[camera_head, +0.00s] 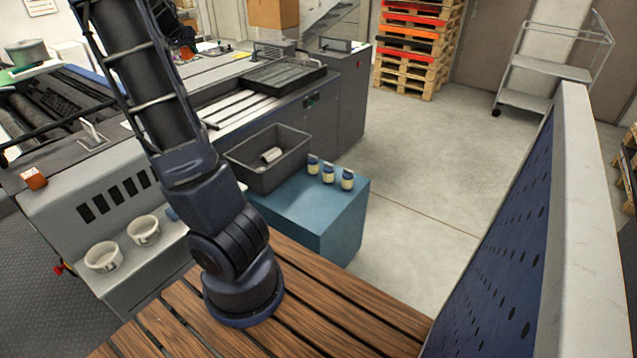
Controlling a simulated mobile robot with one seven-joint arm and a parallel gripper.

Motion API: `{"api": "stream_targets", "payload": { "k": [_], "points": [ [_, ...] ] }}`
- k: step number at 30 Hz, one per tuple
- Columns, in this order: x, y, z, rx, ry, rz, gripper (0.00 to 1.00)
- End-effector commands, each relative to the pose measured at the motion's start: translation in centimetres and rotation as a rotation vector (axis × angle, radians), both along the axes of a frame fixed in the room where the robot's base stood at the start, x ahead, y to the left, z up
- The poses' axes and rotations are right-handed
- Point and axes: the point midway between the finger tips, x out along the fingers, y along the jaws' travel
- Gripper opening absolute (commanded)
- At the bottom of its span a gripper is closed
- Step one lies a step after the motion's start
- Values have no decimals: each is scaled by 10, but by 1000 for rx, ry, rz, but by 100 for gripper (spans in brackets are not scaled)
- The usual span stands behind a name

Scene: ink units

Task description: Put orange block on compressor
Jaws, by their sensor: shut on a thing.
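My arm rises from the wooden slats and leaves the picture at the top left. What looks like my gripper (184,42) shows small and dark just right of the upper arm, partly hidden by it. It is shut on a small orange-red thing (187,53), too small to identify surely as the orange block. Another orange block (33,178) sits on the left edge of the grey press (65,205), well away from the gripper. I cannot tell which thing is the compressor.
A blue cabinet (335,222) bears a dark grey bin (250,178) with a pale cylinder inside, and small jars (328,175). Two white cups (104,257) stand on the grey ledge at left. A perforated blue panel (500,240) stands at right. The floor between is clear.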

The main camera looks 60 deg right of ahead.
Motion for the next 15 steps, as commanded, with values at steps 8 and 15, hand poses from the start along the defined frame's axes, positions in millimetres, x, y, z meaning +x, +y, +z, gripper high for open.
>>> {"api": "stream_targets", "payload": {
  "k": [8, 15],
  "points": [
    [-87, -88, 8, 0, 0, -170, 4],
    [-171, -151, 17, -1, -1, -313, 4]
  ]
}}
